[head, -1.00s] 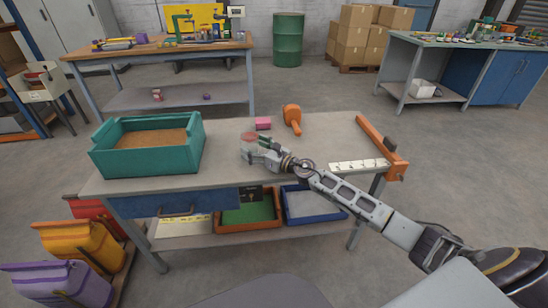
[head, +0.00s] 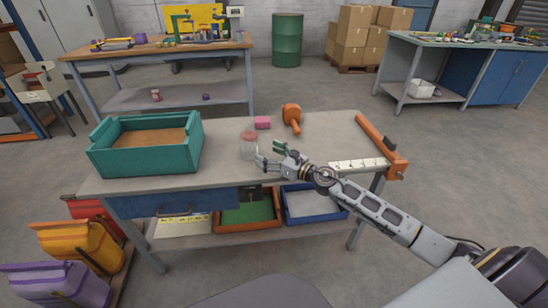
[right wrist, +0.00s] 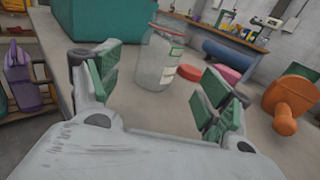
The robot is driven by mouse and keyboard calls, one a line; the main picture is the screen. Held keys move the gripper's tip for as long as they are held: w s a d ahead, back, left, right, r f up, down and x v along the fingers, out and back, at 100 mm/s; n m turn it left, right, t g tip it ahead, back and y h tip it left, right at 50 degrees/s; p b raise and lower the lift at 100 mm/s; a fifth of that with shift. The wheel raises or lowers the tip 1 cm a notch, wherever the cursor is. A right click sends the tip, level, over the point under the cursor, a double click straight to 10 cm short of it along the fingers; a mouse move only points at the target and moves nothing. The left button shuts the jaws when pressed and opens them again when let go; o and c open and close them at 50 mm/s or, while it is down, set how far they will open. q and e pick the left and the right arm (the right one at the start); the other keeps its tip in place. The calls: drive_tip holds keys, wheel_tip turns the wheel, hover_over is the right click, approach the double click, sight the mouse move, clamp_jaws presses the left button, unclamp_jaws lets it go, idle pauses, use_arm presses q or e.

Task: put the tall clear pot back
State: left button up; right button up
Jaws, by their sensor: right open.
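The tall clear pot (head: 248,146) stands upright on the grey workbench, right of the teal box, with a reddish top in the head view. It also shows in the right wrist view (right wrist: 157,60), just beyond the fingers, with pale labels on its side. My right gripper (head: 268,155) is open and empty beside the pot's right side, apart from it. Its green-padded fingers (right wrist: 160,85) are spread wide in the right wrist view. My left gripper is not in view.
The teal box (head: 150,160) stands at the bench's left. A pink block (head: 262,122) and an orange tool (head: 292,118) lie behind the pot. An orange bar (head: 378,140) and a white marked strip (head: 358,165) are at the right.

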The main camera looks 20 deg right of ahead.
drive_tip(key=shift+v, duration=1.15)
